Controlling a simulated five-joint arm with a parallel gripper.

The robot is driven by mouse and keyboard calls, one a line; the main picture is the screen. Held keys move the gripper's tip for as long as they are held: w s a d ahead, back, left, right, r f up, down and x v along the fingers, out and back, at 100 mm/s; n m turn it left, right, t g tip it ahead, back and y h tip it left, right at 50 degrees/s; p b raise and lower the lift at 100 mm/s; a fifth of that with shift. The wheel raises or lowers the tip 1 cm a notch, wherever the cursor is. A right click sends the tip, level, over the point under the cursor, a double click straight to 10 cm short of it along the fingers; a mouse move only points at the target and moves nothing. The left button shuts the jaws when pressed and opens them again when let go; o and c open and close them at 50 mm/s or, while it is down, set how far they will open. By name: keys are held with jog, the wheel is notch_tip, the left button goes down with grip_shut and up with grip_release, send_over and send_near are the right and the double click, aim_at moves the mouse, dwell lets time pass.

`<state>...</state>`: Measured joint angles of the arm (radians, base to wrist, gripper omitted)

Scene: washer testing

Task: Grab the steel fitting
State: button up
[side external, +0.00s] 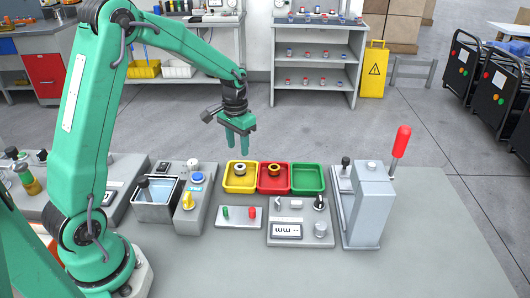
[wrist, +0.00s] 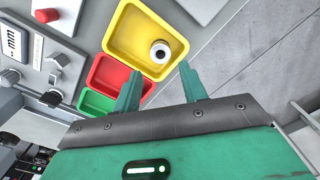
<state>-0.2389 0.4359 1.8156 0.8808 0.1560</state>
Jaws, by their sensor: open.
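A round steel-coloured fitting (side external: 240,169) with a hole through it sits in the yellow tray (side external: 229,186). In the wrist view the fitting (wrist: 160,52) stands near the tray's lower right side. My gripper (side external: 238,143) is open and empty, pointing down, above and slightly behind the yellow tray. In the wrist view its two fingers (wrist: 160,82) are spread apart, below the fitting in the picture. A brass-coloured fitting (side external: 273,170) sits in the red tray (side external: 274,190); in the wrist view it is not seen, and my left finger covers part of that tray.
An empty green tray (side external: 308,178) stands right of the red one. In front are a panel with a green and a red button (side external: 239,216) and a meter box (side external: 299,232). A press with a red-handled lever (side external: 370,205) stands at right. The front bench is clear.

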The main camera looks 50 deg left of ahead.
aim_at(240, 165)
jog(key=shift+w+a+f, duration=0.1)
jog(key=shift+w+f, duration=0.05)
jog(key=shift+f, duration=0.25)
jog(key=shift+f, duration=0.1)
jog(key=shift+f, duration=1.2)
jog(key=shift+f, duration=0.1)
jog(key=shift+f, duration=2.45)
jog(key=c, duration=0.8)
